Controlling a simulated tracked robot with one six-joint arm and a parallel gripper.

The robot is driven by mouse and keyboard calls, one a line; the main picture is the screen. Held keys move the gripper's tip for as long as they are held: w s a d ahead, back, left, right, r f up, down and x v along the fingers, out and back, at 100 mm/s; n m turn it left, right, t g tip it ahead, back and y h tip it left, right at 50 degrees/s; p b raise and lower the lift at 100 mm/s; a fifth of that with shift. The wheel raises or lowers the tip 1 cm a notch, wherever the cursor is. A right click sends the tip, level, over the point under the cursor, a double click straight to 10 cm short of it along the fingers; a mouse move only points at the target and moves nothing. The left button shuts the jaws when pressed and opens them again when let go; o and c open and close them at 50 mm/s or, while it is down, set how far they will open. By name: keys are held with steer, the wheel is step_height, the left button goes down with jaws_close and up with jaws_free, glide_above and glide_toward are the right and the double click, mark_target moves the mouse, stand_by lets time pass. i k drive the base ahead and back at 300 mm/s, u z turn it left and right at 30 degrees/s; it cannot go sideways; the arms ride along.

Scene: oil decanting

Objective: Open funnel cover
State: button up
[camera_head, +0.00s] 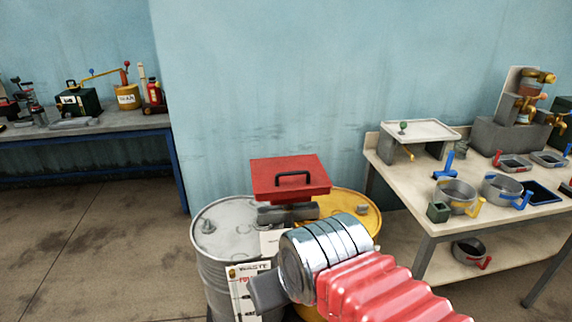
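The red funnel cover (270,185) with a black bar handle (293,178) lies flat, apparently closed, above the drums at the centre of the head view. The funnel under it is mostly hidden. My gripper (268,292) is below and in front of the cover, beyond my chrome wrist. One dark grey finger shows to the left of the wrist. A dark grey piece shows under the cover, and I cannot tell whether it is a finger or a funnel part. My gripper appears apart from the handle.
A grey drum (218,235) and a yellow drum (352,205) stand under the cover, with a waste label (247,290) in front. A right workbench (418,200) holds several pans and a tap stand. A left bench (110,128) holds cans. Floor at left is clear.

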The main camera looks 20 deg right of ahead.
mark_target(302, 173)
steer(key=i, duration=0.9)
steer(key=z, duration=0.05)
